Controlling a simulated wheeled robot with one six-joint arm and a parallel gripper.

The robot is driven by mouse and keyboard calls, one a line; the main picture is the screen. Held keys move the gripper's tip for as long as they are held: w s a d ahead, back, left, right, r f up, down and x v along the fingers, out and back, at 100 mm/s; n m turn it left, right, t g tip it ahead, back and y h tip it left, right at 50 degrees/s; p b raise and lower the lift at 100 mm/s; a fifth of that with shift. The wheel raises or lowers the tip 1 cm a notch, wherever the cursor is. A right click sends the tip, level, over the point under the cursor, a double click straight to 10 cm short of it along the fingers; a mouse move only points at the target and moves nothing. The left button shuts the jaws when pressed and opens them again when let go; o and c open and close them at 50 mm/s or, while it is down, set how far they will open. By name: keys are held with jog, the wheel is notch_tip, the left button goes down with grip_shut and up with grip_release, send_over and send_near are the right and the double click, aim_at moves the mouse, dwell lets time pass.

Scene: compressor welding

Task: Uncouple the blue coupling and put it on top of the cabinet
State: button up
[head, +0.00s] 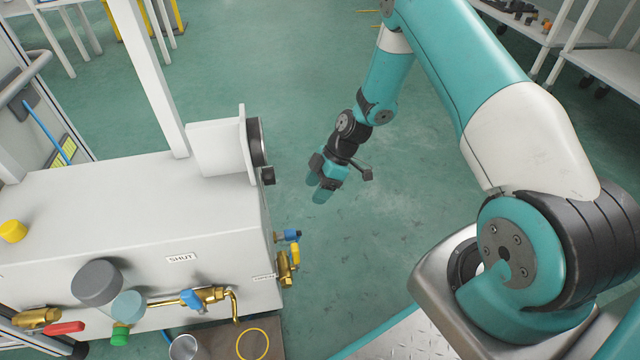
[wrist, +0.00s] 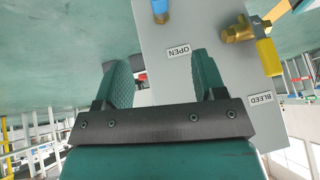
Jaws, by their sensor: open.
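The blue coupling (head: 291,235) sticks out from the right end of the white cabinet (head: 150,205), just above a brass valve with a yellow handle (head: 294,257). In the wrist view a blue part on a brass fitting, apparently the coupling (wrist: 160,7), is cut off by the top edge. My gripper (head: 317,188) is open and empty, pointing down to the right of the cabinet and apart from the coupling. In the wrist view the cabinet's end face, with an OPEN label, shows between and beyond the fingers (wrist: 163,75).
The cabinet top carries a yellow cap (head: 12,231) and a box with a round black-rimmed part (head: 222,147) at its right end; a white post rises behind. The front has a blue-handled brass valve (head: 205,297) and a red handle (head: 64,328).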

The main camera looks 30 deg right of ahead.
aim_at(290, 232)
jog(key=b+x, duration=0.7)
jog(key=x, duration=0.8)
jog(key=shift+a+f+b, duration=0.25)
jog(key=shift+b, duration=0.1)
grip_shut()
jog(key=c, duration=0.9)
grip_release()
grip_shut()
jog(key=shift+s+d, duration=0.1)
jog(key=shift+s+d+p, duration=0.2)
jog(key=shift+s+d, duration=0.05)
jog(key=shift+d, duration=0.5)
jog(key=shift+s+d+p, duration=0.25)
jog(key=shift+d, duration=0.5)
jog(key=shift+s+d+p, duration=0.2)
jog(key=shift+d, duration=0.55)
